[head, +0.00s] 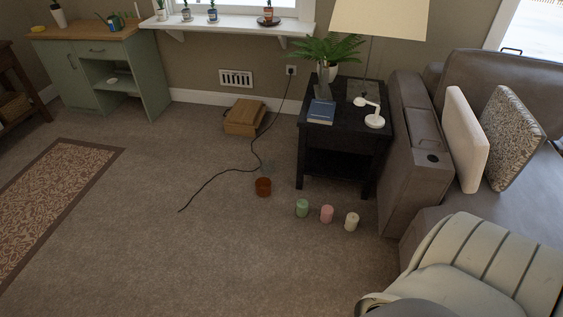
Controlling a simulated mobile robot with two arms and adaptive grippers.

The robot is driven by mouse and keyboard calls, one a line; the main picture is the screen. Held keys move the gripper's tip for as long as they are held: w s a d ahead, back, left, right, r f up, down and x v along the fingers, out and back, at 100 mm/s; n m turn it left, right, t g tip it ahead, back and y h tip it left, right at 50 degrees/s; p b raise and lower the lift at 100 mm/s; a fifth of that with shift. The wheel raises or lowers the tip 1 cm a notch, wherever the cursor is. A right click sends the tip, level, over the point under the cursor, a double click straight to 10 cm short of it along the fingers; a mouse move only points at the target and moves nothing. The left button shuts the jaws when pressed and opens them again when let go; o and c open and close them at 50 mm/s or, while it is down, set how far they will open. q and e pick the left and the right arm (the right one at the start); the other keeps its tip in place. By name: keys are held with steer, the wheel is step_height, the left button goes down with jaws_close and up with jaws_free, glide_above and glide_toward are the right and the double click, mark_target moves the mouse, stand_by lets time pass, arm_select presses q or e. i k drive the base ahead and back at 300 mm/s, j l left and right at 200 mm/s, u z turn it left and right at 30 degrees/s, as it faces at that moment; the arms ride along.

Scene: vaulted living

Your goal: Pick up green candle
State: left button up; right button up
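The green candle (302,208) stands upright on the carpet in front of the black side table. It is the left one of a row of three candles. A pink candle (327,214) stands just to its right, and a cream candle (351,221) stands to the right of the pink one. The candles are apart from each other. Neither of my grippers shows in the head view.
A small brown pot (263,187) stands on the floor left of the candles, near a black cable (222,174). The black side table (345,142) and grey sofa (408,160) bound the right side. Open carpet (190,240) lies in front and left.

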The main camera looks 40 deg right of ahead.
mark_target(301, 206)
steer(key=i+z, duration=0.4)
steer(key=i+j+z, duration=0.15)
steer(key=i+z, duration=0.2)
steer(key=i+j+z, duration=0.25)
steer(key=i+z, duration=0.15)
steer(key=i+j+z, duration=0.35)
steer(key=i+j, duration=0.05)
steer(key=i, duration=0.1)
